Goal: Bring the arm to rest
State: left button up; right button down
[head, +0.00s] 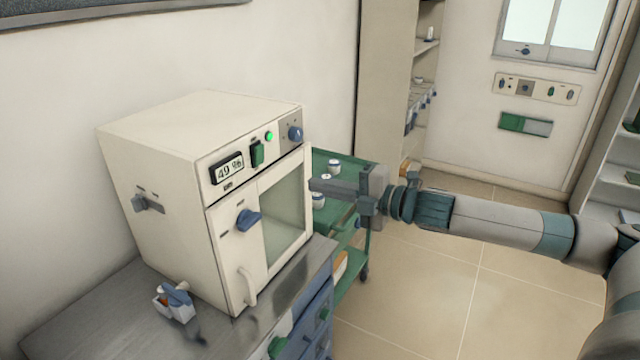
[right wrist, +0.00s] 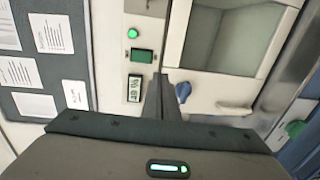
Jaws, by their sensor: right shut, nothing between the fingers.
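My right arm (head: 500,226) reaches in from the right in the head view. Its gripper (head: 318,185) is shut and empty, pointing left, in front of the furnace's window side. In the right wrist view the shut fingers (right wrist: 164,82) point at the front of the cream muffle furnace (right wrist: 198,50). The furnace (head: 160,150) stands on a metal-topped bench in the head view, its door closed, a green light lit and its display reading about 49. I cannot tell whether the fingertips touch the furnace; they look apart from it. My left gripper is not in view.
A green cart (head: 345,165) with small white jars stands behind the gripper. A small holder (head: 175,303) sits on the bench top (head: 100,320). Shelves (head: 392,70) stand at the back. The tiled floor (head: 410,290) below my right arm is clear.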

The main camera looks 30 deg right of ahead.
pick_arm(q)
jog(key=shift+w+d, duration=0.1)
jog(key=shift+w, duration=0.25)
pick_arm(e)
jog(key=shift+s+d+f, duration=0.15)
jog(key=shift+s+d, duration=0.1)
jog(key=shift+s, duration=0.05)
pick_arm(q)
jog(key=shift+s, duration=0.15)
